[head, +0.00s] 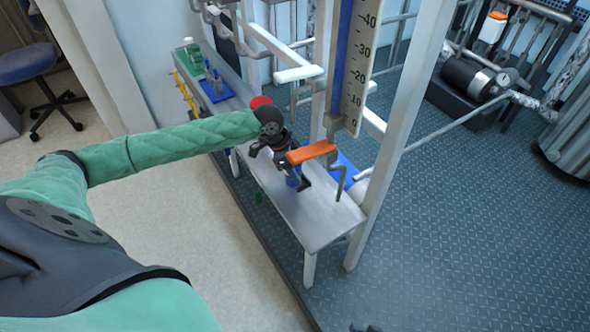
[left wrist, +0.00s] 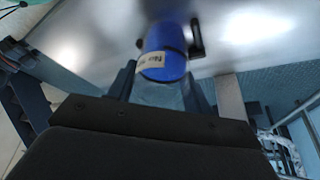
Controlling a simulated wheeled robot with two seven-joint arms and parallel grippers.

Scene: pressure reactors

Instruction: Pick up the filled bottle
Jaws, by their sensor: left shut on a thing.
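My left gripper (head: 287,165) is over the grey metal bench, behind and beside an orange-handled valve (head: 311,152). In the left wrist view, the bottle (left wrist: 164,55) has a blue top with a pale label strip and a clear lower part. My left gripper's dark fingers (left wrist: 162,88) are on both sides of the clear part and shut on it. In the head view, a small blue patch (head: 294,179) shows below the gripper, mostly hidden by the gripper and valve. The bottle's fill level cannot be made out. My right gripper is not in view.
The narrow bench (head: 320,222) runs from upper left to lower right. A white post (head: 398,120) and level scale (head: 358,60) rise beside the valve.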

